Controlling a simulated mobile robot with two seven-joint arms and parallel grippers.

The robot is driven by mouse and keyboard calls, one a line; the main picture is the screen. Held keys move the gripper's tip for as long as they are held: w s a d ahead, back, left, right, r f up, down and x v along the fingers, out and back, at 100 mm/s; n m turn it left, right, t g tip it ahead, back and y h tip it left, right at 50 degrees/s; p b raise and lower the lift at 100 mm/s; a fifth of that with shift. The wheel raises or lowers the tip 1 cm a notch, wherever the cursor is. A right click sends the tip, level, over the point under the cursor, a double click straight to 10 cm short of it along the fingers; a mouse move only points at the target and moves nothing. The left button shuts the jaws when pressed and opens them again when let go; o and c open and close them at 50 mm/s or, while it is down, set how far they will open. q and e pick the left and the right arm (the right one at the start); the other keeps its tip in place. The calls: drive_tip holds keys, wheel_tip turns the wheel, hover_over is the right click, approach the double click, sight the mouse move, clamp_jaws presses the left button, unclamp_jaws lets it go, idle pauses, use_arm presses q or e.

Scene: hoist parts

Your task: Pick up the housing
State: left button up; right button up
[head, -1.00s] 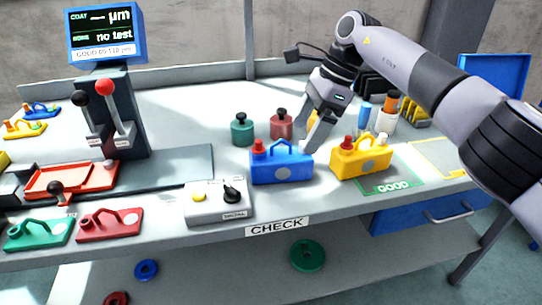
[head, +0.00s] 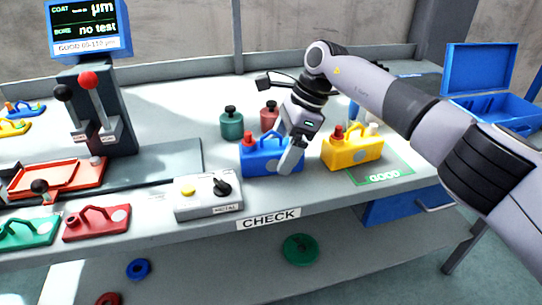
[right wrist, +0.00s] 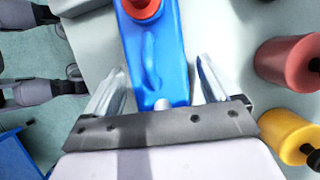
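A blue housing (head: 256,164) with a handle and a red cap stands on the table near its front edge, behind the CHECK label. My right gripper (head: 284,150) is over its right end, with one finger in front of it. In the right wrist view the blue housing (right wrist: 152,55) lies between the two spread fingers of the right gripper (right wrist: 160,78), with gaps at the sides. A yellow housing (head: 352,151) stands just to the right, by the green GOOD frame. My left gripper is not in view.
Green (head: 231,122) and red (head: 269,117) knobbed cylinders stand behind the blue housing. A grey switch box (head: 207,197) is in front to the left. A two-lever tester (head: 97,110) stands further left. An open blue case (head: 490,85) is at the far right.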

drive_tip(key=c, duration=1.3)
drive_tip(key=shift+r, duration=0.1)
drive_tip(key=shift+c, duration=0.2)
wheel_tip(320, 180, up, 11)
drive_tip(key=p, duration=0.2)
wheel_tip(320, 180, up, 9)
drive_tip(key=p, duration=0.5)
hover_over(282, 145)
